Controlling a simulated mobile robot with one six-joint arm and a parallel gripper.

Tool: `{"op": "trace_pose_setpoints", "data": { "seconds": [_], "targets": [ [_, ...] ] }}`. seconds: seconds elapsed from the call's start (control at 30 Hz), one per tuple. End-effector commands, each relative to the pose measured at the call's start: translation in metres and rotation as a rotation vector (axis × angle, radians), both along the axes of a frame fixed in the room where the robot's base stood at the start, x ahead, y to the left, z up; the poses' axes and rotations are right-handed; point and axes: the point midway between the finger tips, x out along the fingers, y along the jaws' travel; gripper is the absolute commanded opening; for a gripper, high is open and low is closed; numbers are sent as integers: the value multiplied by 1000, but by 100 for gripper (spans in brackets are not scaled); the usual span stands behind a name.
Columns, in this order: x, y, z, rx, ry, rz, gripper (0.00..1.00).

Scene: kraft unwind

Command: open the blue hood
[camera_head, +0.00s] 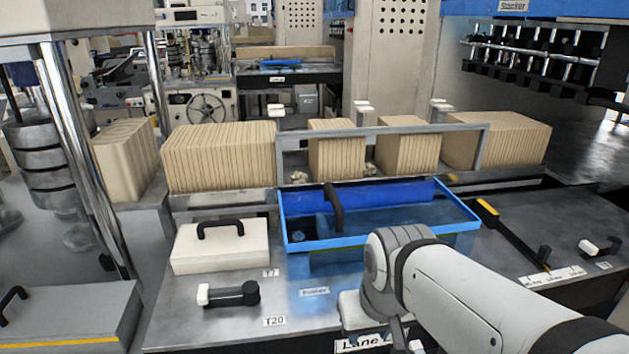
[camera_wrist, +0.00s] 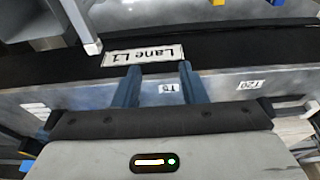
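The blue hood (camera_head: 450,221) is a blue-framed box with clear panels in the middle of the head view. A black bar handle (camera_head: 334,207) stands at its left part. A blue roll (camera_head: 390,193) shows in it. I cannot tell whether the hood is fully shut. My arm reaches in from the lower right, in front of the hood. In the wrist view my gripper (camera_wrist: 158,72) has its two fingers apart with nothing between them, pointing toward the machine front by the "Lane L1" label (camera_wrist: 143,55). It is away from the handle. The fingers are not clearly visible in the head view.
A beige lidded box (camera_head: 222,248) with a black handle stands left of the hood. A black lever with a white end (camera_head: 230,294) lies in front of it. Rows of brown boards (camera_head: 220,158) stand behind. A black and yellow lever (camera_head: 512,232) lies to the right.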

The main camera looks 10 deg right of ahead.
Motion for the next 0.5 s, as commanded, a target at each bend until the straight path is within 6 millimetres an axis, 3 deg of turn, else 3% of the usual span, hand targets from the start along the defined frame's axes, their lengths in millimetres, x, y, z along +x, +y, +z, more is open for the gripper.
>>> {"op": "trace_pose_setpoints", "data": {
  "seconds": [0.17,0.5],
  "targets": [
    [41,4,36,31,-17,-6,38],
    [169,-5,141,141,-86,-20,38]
  ]
}}
